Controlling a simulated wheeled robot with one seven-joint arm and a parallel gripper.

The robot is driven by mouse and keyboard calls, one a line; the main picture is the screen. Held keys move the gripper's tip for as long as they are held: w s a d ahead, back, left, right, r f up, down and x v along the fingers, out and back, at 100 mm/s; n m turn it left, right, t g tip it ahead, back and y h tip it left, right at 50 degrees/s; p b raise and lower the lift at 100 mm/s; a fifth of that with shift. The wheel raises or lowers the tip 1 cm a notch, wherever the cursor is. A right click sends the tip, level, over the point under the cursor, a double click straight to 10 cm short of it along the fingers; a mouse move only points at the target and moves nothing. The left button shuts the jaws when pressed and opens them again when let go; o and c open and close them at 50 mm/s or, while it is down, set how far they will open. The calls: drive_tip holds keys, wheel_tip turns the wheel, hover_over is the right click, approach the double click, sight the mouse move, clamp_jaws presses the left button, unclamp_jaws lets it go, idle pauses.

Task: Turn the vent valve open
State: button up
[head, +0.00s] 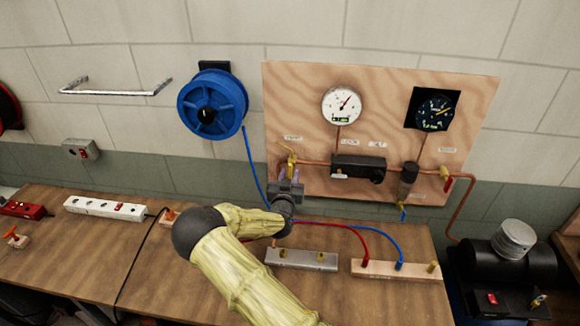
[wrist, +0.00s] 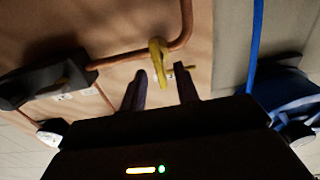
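On the plywood panel (head: 430,100), a yellow lever valve (head: 291,157) sits at the left end of the copper pipe, under a small label that is hard to read. A second valve with a red and yellow handle (head: 446,180) is at the pipe's right end. My gripper (head: 290,174) is just below the left valve. In the wrist view the yellow lever (wrist: 158,62) stands just beyond and between the fingertips of my gripper (wrist: 160,84). I cannot tell whether either finger touches the lever.
A black regulator (head: 358,168) and two gauges, white (head: 342,105) and black (head: 432,109), are on the panel. A blue hose reel (head: 213,104) hangs to the left. Red (head: 352,232) and blue hoses cross the bench (head: 200,270). A compressor (head: 508,262) stands at right.

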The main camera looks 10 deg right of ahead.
sight(290, 172)
drive_tip(key=shift+p+x, duration=0.45)
drive_tip(key=shift+x, duration=1.1)
clamp_jaws()
